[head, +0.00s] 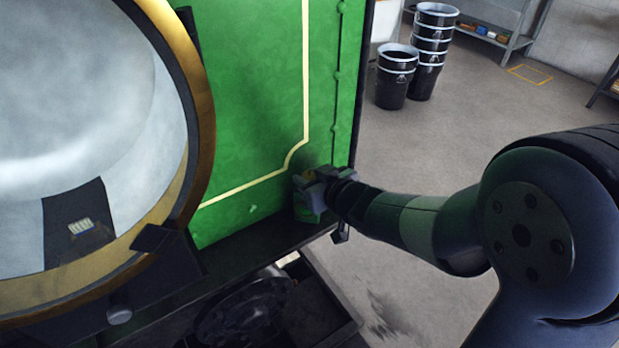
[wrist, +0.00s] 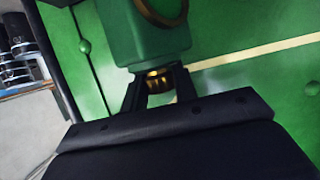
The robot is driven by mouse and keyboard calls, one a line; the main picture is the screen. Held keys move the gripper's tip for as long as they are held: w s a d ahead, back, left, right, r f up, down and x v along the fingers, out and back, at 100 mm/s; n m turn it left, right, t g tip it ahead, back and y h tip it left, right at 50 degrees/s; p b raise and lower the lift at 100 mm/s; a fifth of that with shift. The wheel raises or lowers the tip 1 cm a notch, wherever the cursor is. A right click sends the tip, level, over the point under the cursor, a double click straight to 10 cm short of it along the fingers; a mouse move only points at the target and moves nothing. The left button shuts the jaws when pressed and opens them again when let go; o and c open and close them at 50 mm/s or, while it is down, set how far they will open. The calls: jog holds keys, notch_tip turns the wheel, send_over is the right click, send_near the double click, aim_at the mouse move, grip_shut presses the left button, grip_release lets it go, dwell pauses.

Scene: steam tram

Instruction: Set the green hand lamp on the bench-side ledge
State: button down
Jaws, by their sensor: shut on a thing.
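The green hand lamp (head: 306,206) is in front of the lower right of the green panel in the head view. My gripper (head: 314,180) is shut on it from the right. In the wrist view the lamp's green body (wrist: 146,42) fills the top middle, with a brass ring on its face. My gripper's fingers (wrist: 158,84) are shut around its brass neck. A dark ledge (head: 236,246) runs along the foot of the green panel, just below the lamp. I cannot tell whether the lamp touches it, nor whether this is the bench-side ledge.
The green panel (head: 262,90) with a cream line stands close behind the lamp. A large brass-rimmed round opening (head: 200,100) is at left. Black buckets (head: 396,78) stand on the floor at the back, by a shelf (head: 490,32). The floor behind my arm is open.

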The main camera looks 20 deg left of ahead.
jog(key=shift+f, duration=0.25)
jog(key=c, duration=1.1)
grip_release()
jog(key=shift+r, duration=0.15)
jog(key=shift+r, duration=0.3)
jog(key=shift+p+v, duration=1.5)
jog(key=shift+v, duration=4.5)
jog(key=shift+f, duration=0.15)
